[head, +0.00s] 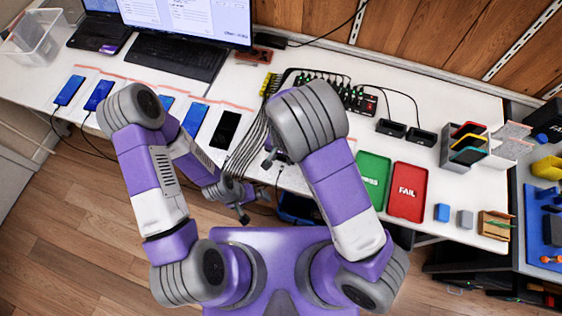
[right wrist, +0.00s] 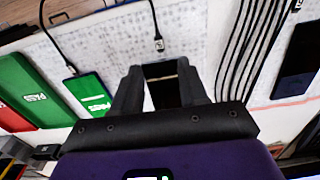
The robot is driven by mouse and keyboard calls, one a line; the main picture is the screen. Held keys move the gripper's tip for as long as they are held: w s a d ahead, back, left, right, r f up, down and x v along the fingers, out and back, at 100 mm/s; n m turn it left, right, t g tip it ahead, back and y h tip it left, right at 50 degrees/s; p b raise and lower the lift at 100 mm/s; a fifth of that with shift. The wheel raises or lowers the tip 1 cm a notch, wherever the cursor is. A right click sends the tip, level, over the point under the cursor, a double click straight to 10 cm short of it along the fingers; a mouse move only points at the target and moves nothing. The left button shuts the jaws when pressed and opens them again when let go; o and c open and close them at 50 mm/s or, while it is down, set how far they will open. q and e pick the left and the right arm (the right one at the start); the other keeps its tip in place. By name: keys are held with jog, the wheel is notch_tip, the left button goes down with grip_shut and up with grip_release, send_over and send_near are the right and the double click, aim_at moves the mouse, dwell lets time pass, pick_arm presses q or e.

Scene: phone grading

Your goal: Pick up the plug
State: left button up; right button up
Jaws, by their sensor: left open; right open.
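The plug (right wrist: 159,45) is a small dark cable end with a pale mark. In the right wrist view it lies on the white mat just beyond my right gripper (right wrist: 158,78), at the end of a black cable. My right gripper is open, its fingers on either side of a dark phone (right wrist: 164,88); the plug is not between them. The plug seems slightly apart from the phone's edge. In the head view my right arm largely hides this spot. My left gripper (head: 254,203) is open and empty near the table's front edge.
A phone with a green PASS screen (right wrist: 88,96) lies left of the plug, with its own cable. Several black cables (right wrist: 248,45) run to the right. A green tray (head: 373,168) and a red FAIL tray (head: 408,207) stand right of my right arm.

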aim_at(281, 170)
jog(key=shift+s+f, duration=0.25)
jog(key=shift+f, duration=0.65)
jog(key=shift+s+a+f+b, duration=0.1)
jog(key=shift+f+b, duration=0.2)
jog(key=shift+f, duration=0.85)
jog(key=shift+s+a+f+b, duration=0.1)
jog(key=shift+f+b, duration=0.2)
jog(key=shift+f, duration=0.85)
jog(key=shift+f, duration=0.25)
grip_shut()
